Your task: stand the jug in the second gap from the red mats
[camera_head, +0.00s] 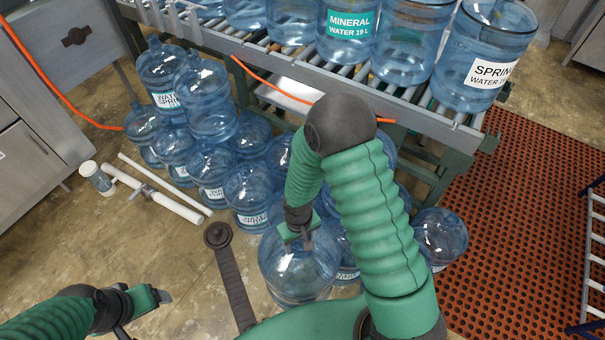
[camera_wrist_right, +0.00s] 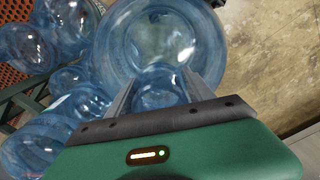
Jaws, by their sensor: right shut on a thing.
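The clear blue jug (camera_head: 298,278) stands or hangs among the floor jugs, below my right arm. My right gripper (camera_head: 300,240) points down and is shut on the jug's neck. In the right wrist view the two fingers (camera_wrist_right: 160,92) lie either side of the neck, with the jug's round body (camera_wrist_right: 150,30) beyond. My left gripper (camera_head: 165,296) is at the lower left, away from the jugs; its finger opening is unclear. The red mats (camera_head: 545,170) cover the floor at the right. Labelled jugs line the conveyor (camera_head: 440,112), with the Spring jug (camera_head: 485,55) nearest the mats.
Several jugs (camera_head: 210,165) are stacked on the floor below the conveyor, and one (camera_head: 440,236) lies beside the mats. White pipes (camera_head: 165,195) lie on the floor at the left. An orange cord (camera_head: 262,80) crosses the conveyor side. A ladder (camera_head: 592,250) stands at right.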

